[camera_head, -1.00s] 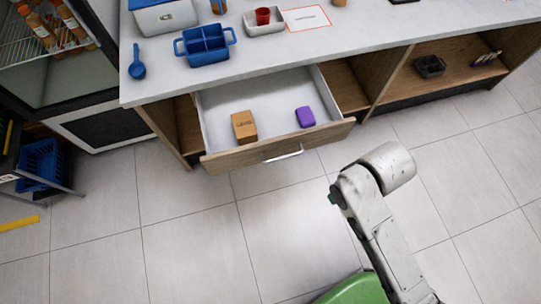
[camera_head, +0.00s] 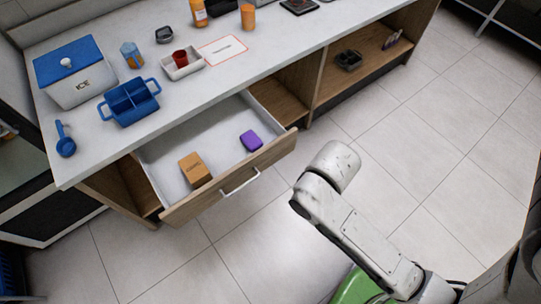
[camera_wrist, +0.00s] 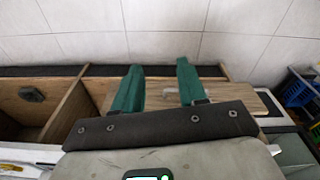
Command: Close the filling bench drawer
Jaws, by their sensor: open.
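The bench drawer (camera_head: 215,133) is pulled out of the counter, with white inner sides and a wooden front (camera_head: 232,179). Its silver bar handle (camera_head: 240,181) is on the front. A brown box (camera_head: 194,169) and a purple case (camera_head: 251,140) lie inside. My gripper (camera_wrist: 160,65) shows in the wrist view with two green fingers spread apart and nothing between them. A wooden panel (camera_wrist: 232,95), seemingly the drawer front, lies behind the fingers; I cannot tell whether they touch. The head view shows my arm right of the drawer, but not the fingers.
The countertop (camera_head: 190,95) holds a white cooler box (camera_head: 75,75), a blue caddy (camera_head: 130,102), a blue scoop (camera_head: 65,140) and a tray (camera_head: 182,65) with a red cup. An open shelf (camera_head: 365,55) holds a dark basket (camera_head: 348,60). The tiled floor (camera_head: 430,140) is clear.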

